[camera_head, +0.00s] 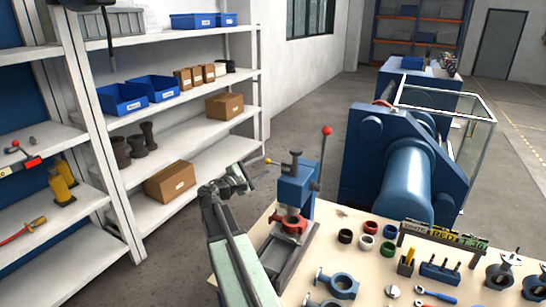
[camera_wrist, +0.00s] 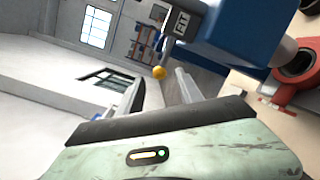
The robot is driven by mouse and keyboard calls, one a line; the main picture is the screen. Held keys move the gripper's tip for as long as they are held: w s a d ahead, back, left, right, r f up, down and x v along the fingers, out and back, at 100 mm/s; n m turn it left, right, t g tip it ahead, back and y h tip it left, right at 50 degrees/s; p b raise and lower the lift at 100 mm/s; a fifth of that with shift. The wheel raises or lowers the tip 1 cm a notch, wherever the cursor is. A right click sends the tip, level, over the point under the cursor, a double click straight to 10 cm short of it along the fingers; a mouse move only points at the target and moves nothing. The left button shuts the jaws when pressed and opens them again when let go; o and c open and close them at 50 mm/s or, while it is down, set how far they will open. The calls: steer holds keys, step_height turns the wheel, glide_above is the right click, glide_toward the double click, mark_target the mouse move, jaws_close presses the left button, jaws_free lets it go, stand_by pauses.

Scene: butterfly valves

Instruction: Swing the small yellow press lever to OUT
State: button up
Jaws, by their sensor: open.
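The small yellow-knobbed lever (camera_head: 267,160) sticks out to the left from the blue press (camera_head: 294,186) on the bench. In the wrist view its yellow knob (camera_wrist: 159,72) hangs on a short grey arm below a dark block with a small lettered plate (camera_wrist: 180,22), too small to read surely. My gripper (camera_head: 244,178) is open and empty, just left of the knob in the head view. In the wrist view the knob appears between the fingertips of my gripper (camera_wrist: 160,82), seemingly beyond them; I see no contact.
A tall red-knobbed handle (camera_head: 326,131) rises at the press's right. A red part (camera_head: 291,222) sits under the press. The bench (camera_head: 350,222) holds rings, valve parts and tools. White shelves (camera_head: 190,130) stand left, a large blue machine (camera_head: 405,165) behind.

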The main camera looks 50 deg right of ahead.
steer(key=d, duration=0.7)
steer(key=shift+w+d, duration=0.3)
steer(key=shift+d, duration=0.05)
steer(key=shift+c, duration=0.3)
jaws_close()
steer(key=shift+w+r, duration=0.15)
steer(key=shift+w, duration=0.05)
stand_by(0.6)
